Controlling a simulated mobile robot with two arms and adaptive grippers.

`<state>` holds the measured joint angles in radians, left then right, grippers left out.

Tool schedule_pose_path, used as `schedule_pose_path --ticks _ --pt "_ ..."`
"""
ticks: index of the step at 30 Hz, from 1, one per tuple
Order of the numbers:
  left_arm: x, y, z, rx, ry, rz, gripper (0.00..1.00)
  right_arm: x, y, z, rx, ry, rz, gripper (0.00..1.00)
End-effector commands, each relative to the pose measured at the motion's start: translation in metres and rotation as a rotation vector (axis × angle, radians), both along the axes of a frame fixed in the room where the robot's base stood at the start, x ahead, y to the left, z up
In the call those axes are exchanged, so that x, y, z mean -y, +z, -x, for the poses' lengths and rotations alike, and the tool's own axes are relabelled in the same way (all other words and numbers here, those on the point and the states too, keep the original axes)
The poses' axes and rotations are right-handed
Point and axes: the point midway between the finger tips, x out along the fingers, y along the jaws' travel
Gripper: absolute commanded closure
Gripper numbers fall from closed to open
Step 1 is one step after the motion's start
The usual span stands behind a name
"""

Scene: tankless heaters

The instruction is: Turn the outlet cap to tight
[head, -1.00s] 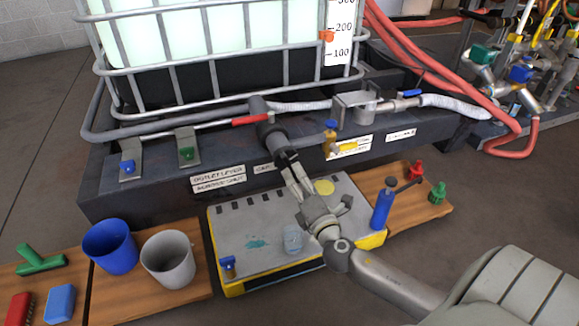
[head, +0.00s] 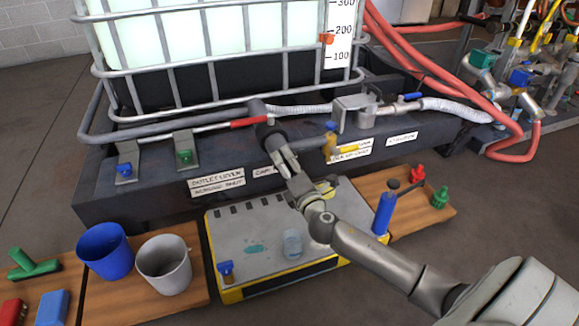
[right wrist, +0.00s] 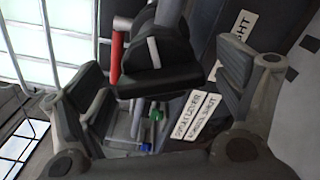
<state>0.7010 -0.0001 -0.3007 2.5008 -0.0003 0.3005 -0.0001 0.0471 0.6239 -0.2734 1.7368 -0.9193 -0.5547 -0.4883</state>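The outlet cap (head: 267,133) is the dark end of the outlet pipe at the front of the caged tank. It also shows in the right wrist view (right wrist: 158,82) as a black ridged piece with a pale stripe. My right gripper (head: 283,155) is at the cap's end, and its fingers partly hide it. In the right wrist view its two fingers (right wrist: 163,85) are apart on either side of the cap, with gaps visible. A label ending in "GHT" (right wrist: 240,37) lies to the cap's right there. My left gripper is not in view.
The red-handled outlet lever (head: 249,123) is close above the cap. A grey, yellow-edged platform (head: 240,262) lies below. A blue cup (head: 105,251), a grey cup (head: 164,264) and a blue cylinder (head: 384,213) stand on wooden boards beside it.

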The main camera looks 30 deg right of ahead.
Motion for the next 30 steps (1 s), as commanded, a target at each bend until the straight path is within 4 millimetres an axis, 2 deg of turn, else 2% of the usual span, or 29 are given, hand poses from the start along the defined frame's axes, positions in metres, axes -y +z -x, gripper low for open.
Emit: schedule_pose_path --ticks 1,10,20,30 --pt "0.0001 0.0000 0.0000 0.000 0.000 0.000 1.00 0.0000 0.0000 0.0001 0.000 0.000 0.000 0.19" --pt "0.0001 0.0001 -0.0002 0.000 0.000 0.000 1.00 0.0000 -0.0001 0.0002 0.000 0.000 -0.001 0.57" --pt "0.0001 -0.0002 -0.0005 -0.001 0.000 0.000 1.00 0.0002 -0.0006 0.0004 0.012 -0.003 -0.053 0.57" --pt "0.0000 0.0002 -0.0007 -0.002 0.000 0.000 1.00 -0.0001 -0.0017 0.0006 0.068 -0.003 -0.287 0.57"
